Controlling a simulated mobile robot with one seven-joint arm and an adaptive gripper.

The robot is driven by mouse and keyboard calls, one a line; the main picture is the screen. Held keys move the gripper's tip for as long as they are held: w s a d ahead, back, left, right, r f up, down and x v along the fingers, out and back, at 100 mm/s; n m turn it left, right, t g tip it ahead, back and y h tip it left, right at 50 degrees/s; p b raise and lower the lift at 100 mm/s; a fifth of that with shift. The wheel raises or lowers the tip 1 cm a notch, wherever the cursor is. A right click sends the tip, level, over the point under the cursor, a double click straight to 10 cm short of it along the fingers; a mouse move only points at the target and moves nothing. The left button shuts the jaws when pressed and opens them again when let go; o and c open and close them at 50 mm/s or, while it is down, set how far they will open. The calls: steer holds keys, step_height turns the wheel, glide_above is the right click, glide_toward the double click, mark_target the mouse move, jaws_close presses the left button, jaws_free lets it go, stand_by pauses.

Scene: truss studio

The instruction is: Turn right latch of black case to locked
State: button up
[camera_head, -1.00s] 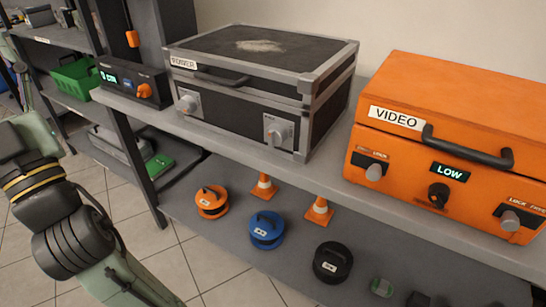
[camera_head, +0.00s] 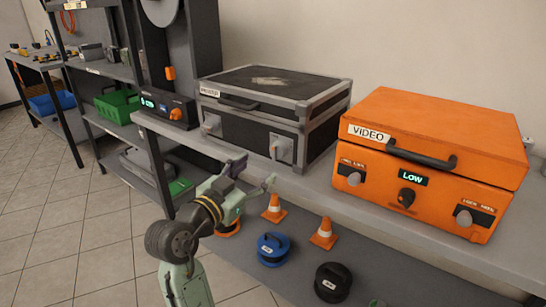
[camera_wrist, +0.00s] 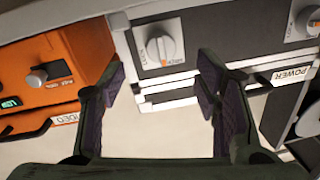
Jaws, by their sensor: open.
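The black case (camera_head: 268,103) with grey metal edges and a POWER label stands on the shelf top, lid closed. Its right latch (camera_head: 281,147) is a pale round knob on a light plate; in the wrist view, turned upside down, this knob (camera_wrist: 159,46) has its ridge roughly upright. The left latch (camera_head: 211,125) also shows in the wrist view (camera_wrist: 309,22). My gripper (camera_head: 255,174) is open and empty, in front of and below the right latch. In the wrist view its fingers (camera_wrist: 161,76) spread either side of the knob, apart from it.
An orange VIDEO case (camera_head: 440,115) with knobs and a LOW display stands right of the black case. A small black control box (camera_head: 163,106) stands left. Cable reels (camera_head: 273,249) and orange cones (camera_head: 323,235) occupy the lower shelf. The floor (camera_head: 70,220) at left is clear.

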mark_target(274, 156)
steer(key=p+x, duration=0.1)
steer(key=x, duration=0.7)
steer(key=shift+w+d, duration=0.15)
steer(key=shift+w, duration=0.2)
steer(key=shift+c, duration=0.3)
steer(key=c, duration=1.1)
